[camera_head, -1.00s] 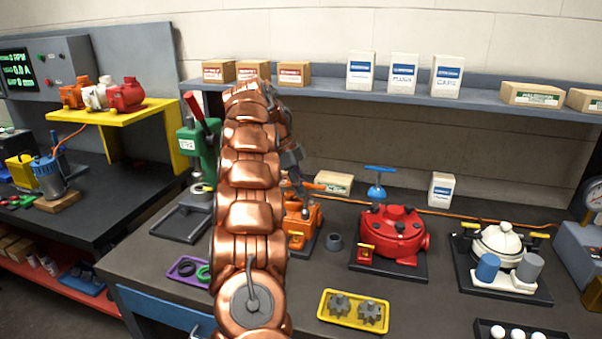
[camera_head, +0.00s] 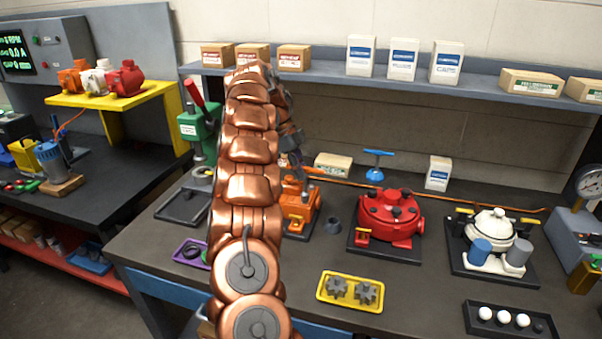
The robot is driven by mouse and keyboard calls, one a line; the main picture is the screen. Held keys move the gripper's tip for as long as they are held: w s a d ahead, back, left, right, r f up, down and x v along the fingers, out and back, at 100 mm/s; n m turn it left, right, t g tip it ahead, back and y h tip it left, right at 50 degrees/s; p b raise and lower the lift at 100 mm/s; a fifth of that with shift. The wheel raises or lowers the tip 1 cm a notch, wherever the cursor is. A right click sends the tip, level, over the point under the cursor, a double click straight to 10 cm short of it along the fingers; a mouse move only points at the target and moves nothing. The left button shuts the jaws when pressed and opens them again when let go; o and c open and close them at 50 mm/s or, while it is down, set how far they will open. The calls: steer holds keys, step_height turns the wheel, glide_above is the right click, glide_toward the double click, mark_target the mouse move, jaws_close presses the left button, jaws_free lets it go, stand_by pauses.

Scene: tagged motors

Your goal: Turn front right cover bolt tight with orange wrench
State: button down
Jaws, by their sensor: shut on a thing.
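My copper arm fills the middle of the view and hides much of my gripper (camera_head: 295,160). The gripper is over the orange machine (camera_head: 302,208), which stands on a dark base and is partly behind my arm. The gripper is shut on what looks like the orange wrench (camera_head: 316,171), a thin orange bar showing to its right. Its far end, and whether it touches a bolt, cannot be seen. The orange machine's cover bolts are too hidden to make out. A red machine (camera_head: 388,212) to the right has a round cover with dark bolts.
A blue-handled tool (camera_head: 377,154) stands behind the red machine. A yellow tray (camera_head: 350,303) with grey gears lies in front. A white machine (camera_head: 493,225) is at right. A shelf (camera_head: 480,82) with boxes runs above the bench.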

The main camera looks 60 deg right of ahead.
steer(key=shift+r, duration=0.65)
step_height(320, 180, up, 5)
steer(key=p, duration=0.5)
